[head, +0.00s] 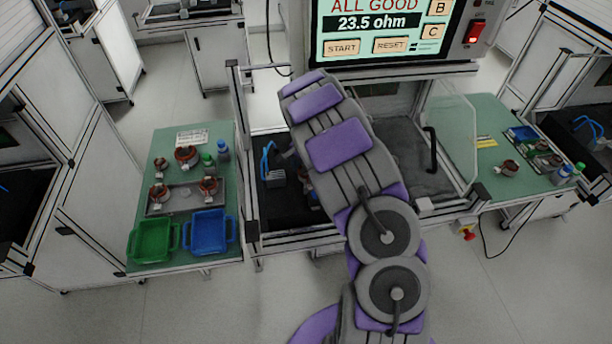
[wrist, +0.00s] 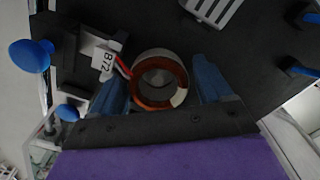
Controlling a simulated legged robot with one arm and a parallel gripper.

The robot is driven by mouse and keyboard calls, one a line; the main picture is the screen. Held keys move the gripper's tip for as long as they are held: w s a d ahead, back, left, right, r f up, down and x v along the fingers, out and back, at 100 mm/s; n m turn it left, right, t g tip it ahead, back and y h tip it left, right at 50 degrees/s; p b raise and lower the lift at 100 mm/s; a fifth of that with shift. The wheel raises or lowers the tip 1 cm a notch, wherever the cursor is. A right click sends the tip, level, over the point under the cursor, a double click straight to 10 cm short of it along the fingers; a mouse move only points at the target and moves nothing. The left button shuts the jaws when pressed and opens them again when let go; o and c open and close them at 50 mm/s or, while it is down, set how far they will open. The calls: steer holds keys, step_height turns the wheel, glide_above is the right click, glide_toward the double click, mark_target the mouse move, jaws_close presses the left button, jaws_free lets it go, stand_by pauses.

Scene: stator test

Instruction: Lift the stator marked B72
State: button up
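The stator marked B72 (wrist: 176,61) is in the middle of the wrist view, a pale ring with copper windings inside. Its white tag (wrist: 107,62) reads B72 and sits to its left, with red and white wires running between them. My gripper (wrist: 160,73) has one blue finger on each side of the stator. The fingers look spread, with a narrow gap on the right; contact on the left is unclear. In the head view my arm reaches into the test station and hides the gripper and most of the stator.
Blue-handled clamps (wrist: 32,54) stand left of the stator, and more blue handles are at right. The tester screen (head: 385,30) reads ALL GOOD, 23.5 ohm. Left table holds several stators, a green bin (head: 152,241) and a blue bin (head: 209,232). A clear door (head: 452,135) stands right.

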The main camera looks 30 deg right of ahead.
steer(key=shift+d+f, duration=0.1)
steer(key=shift+d, duration=0.5)
steer(key=c, duration=0.4)
steer(key=shift+a, duration=0.2)
steer(key=c, duration=0.6)
steer(key=shift+c, duration=0.2)
